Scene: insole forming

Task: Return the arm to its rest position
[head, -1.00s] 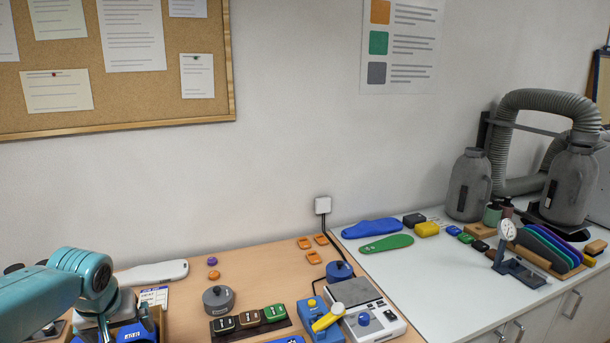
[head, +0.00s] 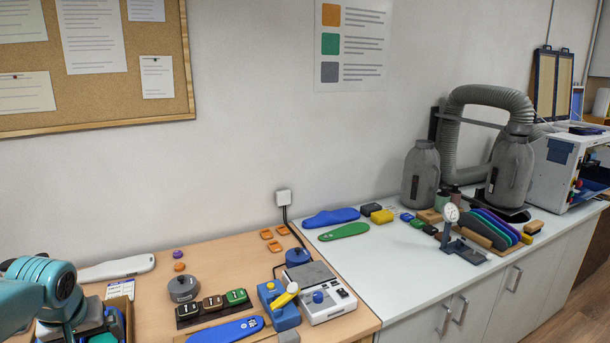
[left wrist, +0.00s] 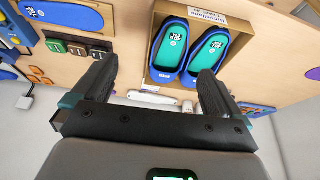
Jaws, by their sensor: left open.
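My left arm (head: 50,290) comes in at the lower left of the head view, over the left end of the wooden table. In the left wrist view my left gripper (left wrist: 155,85) is open, its two dark fingers wide apart with nothing between them. Beyond the fingers, a cardboard box (left wrist: 235,28) holds two blue insoles with teal tops (left wrist: 170,45). The box is partly hidden behind my arm in the head view. My right gripper is not in view.
The wooden table also holds a grey round pot (head: 183,289), a rack of small blocks (head: 212,305), a blue insole (head: 226,332) and a scale (head: 325,300). The white counter (head: 400,260) to the right carries insoles, a dial gauge (head: 450,215) and grey canisters (head: 420,175).

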